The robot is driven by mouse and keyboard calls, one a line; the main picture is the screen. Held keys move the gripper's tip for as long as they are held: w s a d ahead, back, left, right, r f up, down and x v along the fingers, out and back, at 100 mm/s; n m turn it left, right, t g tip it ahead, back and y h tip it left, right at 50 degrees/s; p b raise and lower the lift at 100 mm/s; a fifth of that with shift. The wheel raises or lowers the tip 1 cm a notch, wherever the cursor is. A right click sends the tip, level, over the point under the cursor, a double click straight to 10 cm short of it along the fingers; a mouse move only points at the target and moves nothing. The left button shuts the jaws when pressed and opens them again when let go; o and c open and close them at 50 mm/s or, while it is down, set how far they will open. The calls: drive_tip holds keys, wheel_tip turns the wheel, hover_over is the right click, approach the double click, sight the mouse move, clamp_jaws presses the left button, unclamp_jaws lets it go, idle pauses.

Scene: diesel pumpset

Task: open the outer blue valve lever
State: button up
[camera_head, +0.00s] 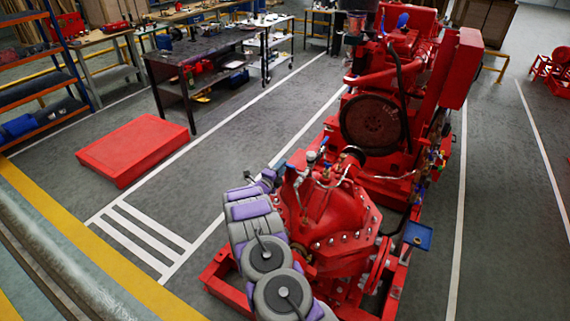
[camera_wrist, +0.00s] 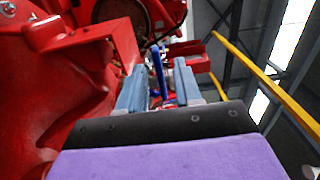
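In the wrist view, a thin upright blue valve lever (camera_wrist: 157,62) shows between the two grey-blue fingers of my gripper (camera_wrist: 160,72). The fingers are apart, with gaps on both sides of the lever. I cannot tell whether the lever's tip lies within their reach or beyond it. In the head view, my purple-and-grey arm reaches up beside the left of the red pump casing (camera_head: 330,210). The fingertips and the lever between them are too small there to tell apart. Another small blue lever (camera_head: 325,143) shows on top of the pump piping.
The red engine (camera_head: 385,120) stands behind the pump. In the wrist view, red casing (camera_wrist: 75,95) fills the left, close to the fingers. A red platform (camera_head: 135,148) lies on the floor left, with a dark workbench (camera_head: 205,58) behind. Marked floor between is clear.

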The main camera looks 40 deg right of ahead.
sight(287, 164)
drive_tip(key=x, duration=0.5)
drive_tip(key=shift+s+d+f, duration=0.2)
drive_tip(key=shift+d+f, duration=0.05)
drive_tip(key=shift+d, duration=0.1)
drive_tip(key=shift+a+r, duration=0.25)
drive_tip(key=shift+a, duration=0.45)
drive_tip(key=shift+d+f, duration=0.15)
drive_tip(key=shift+d, duration=0.4)
drive_tip(key=c, duration=0.6)
clamp_jaws()
drive_tip(key=shift+a+f, duration=0.1)
drive_tip(key=shift+f, duration=0.05)
